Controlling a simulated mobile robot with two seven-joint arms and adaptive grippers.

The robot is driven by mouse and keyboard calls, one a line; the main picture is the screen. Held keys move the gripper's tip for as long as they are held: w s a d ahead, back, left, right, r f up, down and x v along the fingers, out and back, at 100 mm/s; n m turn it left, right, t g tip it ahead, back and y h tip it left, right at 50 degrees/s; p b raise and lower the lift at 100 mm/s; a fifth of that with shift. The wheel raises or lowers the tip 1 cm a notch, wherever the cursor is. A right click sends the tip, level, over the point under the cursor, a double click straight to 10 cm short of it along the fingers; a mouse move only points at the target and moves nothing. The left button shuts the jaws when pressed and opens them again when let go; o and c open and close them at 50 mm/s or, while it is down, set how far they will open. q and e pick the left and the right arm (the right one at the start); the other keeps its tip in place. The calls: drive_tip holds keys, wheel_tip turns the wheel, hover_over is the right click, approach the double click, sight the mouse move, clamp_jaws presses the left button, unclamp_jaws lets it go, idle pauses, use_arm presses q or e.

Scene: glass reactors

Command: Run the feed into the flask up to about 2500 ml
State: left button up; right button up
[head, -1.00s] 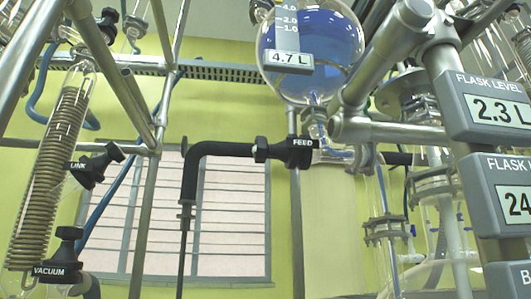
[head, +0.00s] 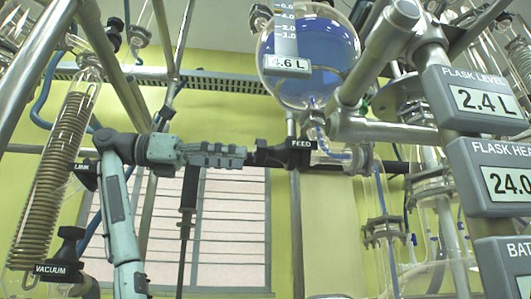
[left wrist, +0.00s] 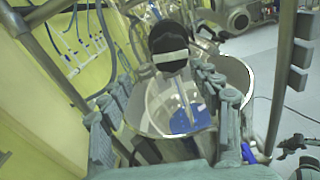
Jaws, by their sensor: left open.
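The black feed valve (head: 268,153), labelled FEED, sits below a round glass vessel (head: 308,60) of blue liquid whose tag reads 4.6 L. The flask level display (head: 484,98) reads 2.4 L. My left gripper (head: 245,155) reaches in from the left, its fingertips at the valve's black knob. In the left wrist view, my gripper (left wrist: 165,95) is open, with a black knob (left wrist: 170,45) bearing a pale band ahead between the fingers. Whether the fingers touch it I cannot tell.
A link valve (head: 85,172) and vacuum valve (head: 66,255) stand at the left beside a coiled glass condenser (head: 52,170). Metal frame bars (head: 295,225) cross the space. A second display (head: 505,180) reads about 24.0. Glass pipework (head: 385,230) stands lower right.

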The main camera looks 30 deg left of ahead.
sight(265, 150)
use_arm(q)
drive_tip(key=shift+s+d+r, duration=0.1)
drive_tip(key=shift+s+r, duration=0.3)
drive_tip(key=shift+s, duration=0.2)
drive_tip(key=shift+s+r, duration=0.35)
drive_tip(key=shift+s, duration=0.25)
drive_tip(key=p+x, duration=0.1)
drive_tip(key=x, duration=0.6)
drive_tip(key=shift+w+d+p, duration=0.2)
drive_tip(key=shift+p, duration=0.2)
use_arm(e)
wheel_tip(265, 150, down, 4)
drive_tip(key=shift+s+a+r, duration=0.1)
drive_tip(key=shift+s, duration=0.05)
use_arm(q)
drive_tip(key=c, duration=1.2)
use_arm(e)
drive_tip(key=shift+r, duration=0.1)
